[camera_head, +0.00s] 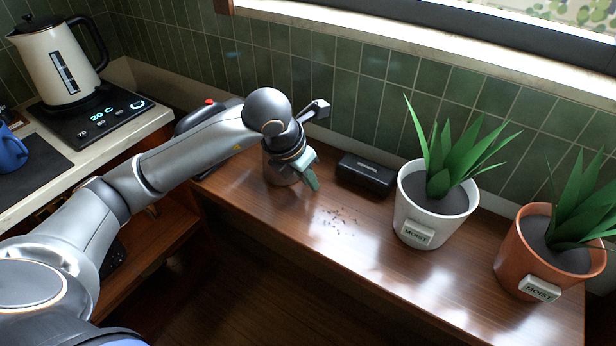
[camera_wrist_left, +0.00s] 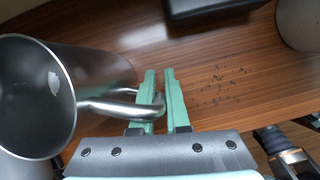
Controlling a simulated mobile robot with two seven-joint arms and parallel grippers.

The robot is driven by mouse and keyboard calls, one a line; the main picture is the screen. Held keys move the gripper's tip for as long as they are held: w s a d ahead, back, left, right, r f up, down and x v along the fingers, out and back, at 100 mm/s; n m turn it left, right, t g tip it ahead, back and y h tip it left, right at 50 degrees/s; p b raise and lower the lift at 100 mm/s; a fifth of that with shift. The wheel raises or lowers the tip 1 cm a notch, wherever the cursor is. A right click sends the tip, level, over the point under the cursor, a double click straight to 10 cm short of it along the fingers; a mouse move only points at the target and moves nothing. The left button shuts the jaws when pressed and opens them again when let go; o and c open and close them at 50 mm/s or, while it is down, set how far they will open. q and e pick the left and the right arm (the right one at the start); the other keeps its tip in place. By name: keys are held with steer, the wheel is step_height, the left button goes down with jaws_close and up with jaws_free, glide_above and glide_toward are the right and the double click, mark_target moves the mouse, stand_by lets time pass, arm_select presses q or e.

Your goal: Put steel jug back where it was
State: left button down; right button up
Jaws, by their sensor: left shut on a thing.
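The steel jug (camera_wrist_left: 88,85) shows large at the left of the left wrist view, its open mouth facing the camera side and its handle reaching right. My left gripper (camera_wrist_left: 165,98) has its green fingers closed on the jug's handle. In the head view the jug (camera_head: 279,172) is mostly hidden behind my left gripper (camera_head: 309,172), over the left part of the wooden counter (camera_head: 340,258). I cannot tell whether the jug's base touches the counter. My right gripper is not in view.
A black box (camera_head: 366,175) stands against the green tiled wall, right of the jug. Dark crumbs (camera_head: 342,217) lie in front of it. A white plant pot (camera_head: 432,206) and a terracotta pot (camera_head: 545,256) stand further right. A kettle (camera_head: 62,62) and a blue mug (camera_head: 10,150) are at far left.

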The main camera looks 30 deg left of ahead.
arm_select(q)
steer(key=c, duration=0.9)
jaws_free()
steer(key=shift+r, duration=0.1)
steer(key=p+v, duration=0.1)
steer(key=v, duration=1.1)
steer(key=shift+s, duration=0.1)
